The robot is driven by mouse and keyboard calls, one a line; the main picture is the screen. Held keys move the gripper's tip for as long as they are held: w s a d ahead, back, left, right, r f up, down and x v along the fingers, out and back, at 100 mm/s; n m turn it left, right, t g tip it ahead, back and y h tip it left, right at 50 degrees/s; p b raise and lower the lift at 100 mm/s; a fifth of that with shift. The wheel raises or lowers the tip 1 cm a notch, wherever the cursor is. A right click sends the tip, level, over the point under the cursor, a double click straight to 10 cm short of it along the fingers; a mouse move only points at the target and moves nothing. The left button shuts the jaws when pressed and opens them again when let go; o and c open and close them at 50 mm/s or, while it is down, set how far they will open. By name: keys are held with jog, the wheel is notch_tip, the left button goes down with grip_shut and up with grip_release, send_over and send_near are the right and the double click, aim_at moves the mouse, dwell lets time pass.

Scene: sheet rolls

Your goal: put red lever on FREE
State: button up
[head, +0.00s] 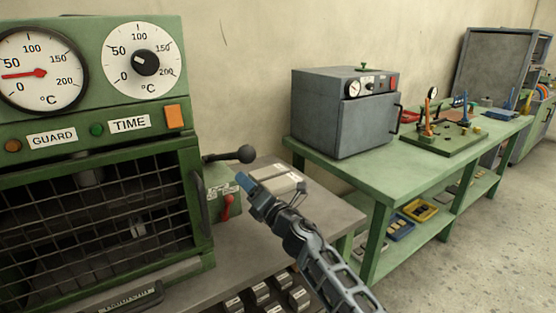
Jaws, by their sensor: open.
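The red lever (227,207) is on a small green box (212,180) at the right side of the big green machine (105,130). It hangs downward, slightly tilted. A pale label plate (221,189) sits by it, too small to read, so I cannot tell which mark the lever points at. My gripper (243,180), with blue fingertips, is open and empty. In the picture it is just right of and above the red lever, with a small gap between them. Depth between them is hard to judge.
A black ball-ended handle (244,154) sticks out above the green box. A pale box (277,180) lies on the grey bench (330,212) behind my gripper. Several small dark blocks (262,293) sit below the bench edge. A green table (375,163) with a grey oven (345,112) stands right.

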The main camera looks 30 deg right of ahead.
jog(key=s+d+r+p, duration=0.4)
jog(key=d, duration=0.2)
jog(key=shift+s+d+r, duration=0.15)
jog(key=shift+d+r, duration=0.05)
jog(key=shift+r, duration=0.1)
